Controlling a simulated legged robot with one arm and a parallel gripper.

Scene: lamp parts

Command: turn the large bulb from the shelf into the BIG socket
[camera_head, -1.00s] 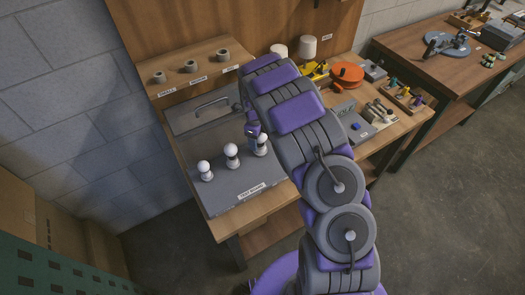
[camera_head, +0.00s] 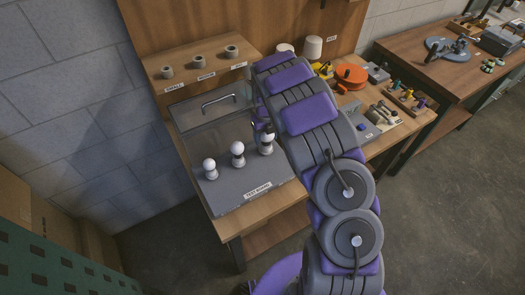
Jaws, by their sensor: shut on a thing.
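The test board (camera_head: 235,188) is a grey panel on the bench, with three white bulbs standing upright in a slanting row. The rightmost, the large bulb (camera_head: 267,138), stands at the socket (camera_head: 266,150) nearest my arm. My gripper (camera_head: 263,127) is at this bulb's top, shut on it; my arm hides most of the fingers. The other two bulbs, the middle one (camera_head: 238,148) and the left one (camera_head: 210,163), stand in their own sockets. I cannot tell whether the large bulb is fully seated.
The wooden shelf (camera_head: 215,72) holds three grey rings over labels. An orange round thing (camera_head: 350,76) and several small tools stand right of my arm. The board's front is clear.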

